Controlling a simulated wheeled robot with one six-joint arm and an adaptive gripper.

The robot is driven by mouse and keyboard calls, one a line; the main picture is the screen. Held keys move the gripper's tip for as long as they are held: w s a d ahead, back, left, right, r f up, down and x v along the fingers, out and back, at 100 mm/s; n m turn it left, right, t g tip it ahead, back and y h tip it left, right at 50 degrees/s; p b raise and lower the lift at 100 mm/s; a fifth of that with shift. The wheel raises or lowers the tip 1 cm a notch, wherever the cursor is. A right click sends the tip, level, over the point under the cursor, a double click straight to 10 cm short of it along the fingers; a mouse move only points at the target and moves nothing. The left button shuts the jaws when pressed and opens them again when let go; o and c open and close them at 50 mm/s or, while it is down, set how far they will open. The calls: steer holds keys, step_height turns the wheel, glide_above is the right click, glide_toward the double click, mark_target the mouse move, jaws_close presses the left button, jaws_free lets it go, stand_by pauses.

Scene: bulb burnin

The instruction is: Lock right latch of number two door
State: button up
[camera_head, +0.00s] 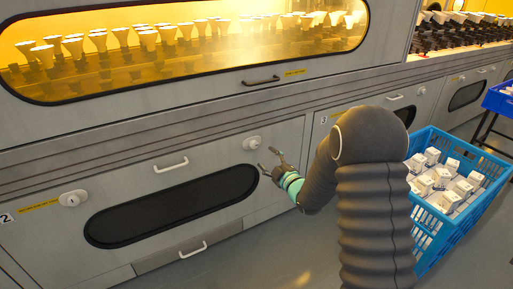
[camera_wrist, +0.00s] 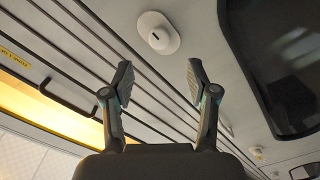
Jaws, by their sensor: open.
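The number two door (camera_head: 215,165) is a grey panel with a dark oval window, labelled 2 at its left end; it looks closed. Its right latch (camera_head: 252,142) is a round white knob at the door's upper right. In the wrist view the right latch (camera_wrist: 158,33) is an oval white plate with a raised knob and a small dark slot. My gripper (camera_head: 267,160) is open and empty, just below and right of the latch, apart from it. In the wrist view my gripper (camera_wrist: 160,80) has its fingers spread, with the latch beyond and between the tips.
The door's left latch (camera_head: 73,198) and white handle (camera_head: 171,162) stick out from the panel. A black handle (camera_head: 261,81) is on the lit upper oven. A blue crate (camera_head: 424,240) of white boxes stands on the floor at right. Floor below the door is clear.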

mark_target(255, 145)
steer(key=x, duration=0.8)
steer(key=shift+w+a, duration=0.15)
steer(key=shift+w, duration=0.05)
jaws_close()
